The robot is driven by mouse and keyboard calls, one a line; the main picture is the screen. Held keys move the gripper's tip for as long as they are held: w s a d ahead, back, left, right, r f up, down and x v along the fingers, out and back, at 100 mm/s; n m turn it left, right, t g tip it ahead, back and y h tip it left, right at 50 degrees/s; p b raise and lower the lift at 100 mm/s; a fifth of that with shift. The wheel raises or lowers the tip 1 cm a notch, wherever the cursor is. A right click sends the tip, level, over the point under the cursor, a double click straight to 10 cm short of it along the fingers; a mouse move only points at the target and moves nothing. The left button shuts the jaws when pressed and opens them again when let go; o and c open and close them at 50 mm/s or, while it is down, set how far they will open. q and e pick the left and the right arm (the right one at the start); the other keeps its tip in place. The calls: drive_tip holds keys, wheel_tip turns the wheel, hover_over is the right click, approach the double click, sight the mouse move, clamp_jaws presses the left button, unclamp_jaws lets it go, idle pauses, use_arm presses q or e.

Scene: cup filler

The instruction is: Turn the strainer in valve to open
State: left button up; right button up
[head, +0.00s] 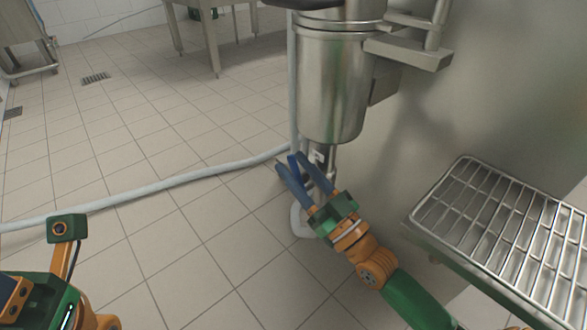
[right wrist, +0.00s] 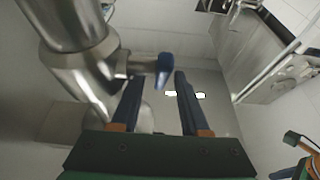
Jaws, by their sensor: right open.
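The steel strainer (head: 331,85) is a cylinder at top centre in the head view, with a valve (head: 322,155) under its bottom. In the right wrist view the steel pipework (right wrist: 80,70) ends in a blue valve handle (right wrist: 163,70). My right gripper (head: 288,164) is open below the strainer, with its blue fingers pointing up towards the valve.
A grey hose (head: 160,184) runs across the tiled floor to a vertical pipe beside the strainer. A steel wire rack (head: 480,212) juts out at right. A steel wall (head: 500,80) stands behind the strainer.

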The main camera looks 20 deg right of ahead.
drive_tip(key=shift+w+a+r, duration=0.15)
drive_tip(key=shift+w, duration=0.15)
clamp_jaws()
idle(1.3)
